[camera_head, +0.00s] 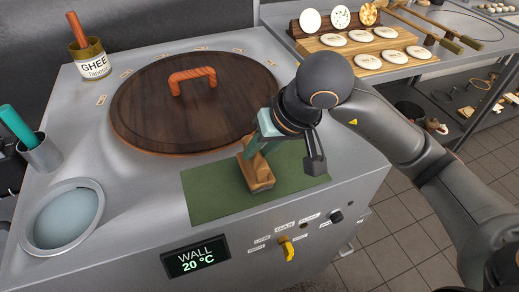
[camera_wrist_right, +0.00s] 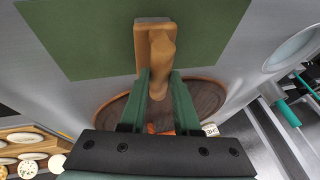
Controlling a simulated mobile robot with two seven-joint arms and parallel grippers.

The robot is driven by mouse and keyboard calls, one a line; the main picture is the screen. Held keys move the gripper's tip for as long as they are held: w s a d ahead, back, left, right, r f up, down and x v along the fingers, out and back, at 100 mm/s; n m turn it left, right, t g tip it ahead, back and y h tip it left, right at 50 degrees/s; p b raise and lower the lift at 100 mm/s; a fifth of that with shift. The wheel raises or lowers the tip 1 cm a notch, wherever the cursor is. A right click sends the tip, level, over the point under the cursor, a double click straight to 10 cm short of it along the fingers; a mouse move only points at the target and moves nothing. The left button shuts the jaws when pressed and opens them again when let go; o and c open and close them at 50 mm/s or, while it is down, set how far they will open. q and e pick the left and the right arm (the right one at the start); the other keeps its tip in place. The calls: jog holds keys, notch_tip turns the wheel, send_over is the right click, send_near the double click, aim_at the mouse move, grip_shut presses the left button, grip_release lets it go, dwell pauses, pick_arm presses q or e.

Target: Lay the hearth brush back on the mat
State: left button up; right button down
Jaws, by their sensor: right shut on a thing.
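The wooden hearth brush (camera_head: 256,176) is at the middle of the green mat (camera_head: 210,198) on the steel counter in the head view. My right gripper (camera_head: 252,150) is shut on its handle from above. The brush (camera_wrist_right: 143,42) also shows in the right wrist view, with its handle between the green fingers of the right gripper (camera_wrist_right: 159,84) and the mat (camera_wrist_right: 85,38) behind it. Whether the brush touches the mat or hangs just above it I cannot tell. My left gripper is out of view.
A round dark wooden lid (camera_head: 150,110) with an orange handle lies behind the mat. A ghee pot (camera_head: 92,60), a steel cup (camera_head: 42,154) and a water bowl (camera_head: 66,218) stand left. A control panel with a yellow knob (camera_head: 288,249) lies below the mat.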

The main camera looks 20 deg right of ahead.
jog(key=shift+f, duration=0.15)
jog(key=c, duration=1.1)
grip_release()
jog(key=shift+f+b, duration=0.1)
jog(key=shift+b, duration=0.25)
jog(key=o, duration=0.5)
jog(key=shift+r+p, duration=0.4)
jog(key=shift+r, duration=0.15)
jog(key=v, duration=1.1)
jog(key=shift+s+d+r+p, duration=0.1)
jog(key=shift+s+r+p, duration=0.1)
jog(key=shift+s+p, duration=0.1)
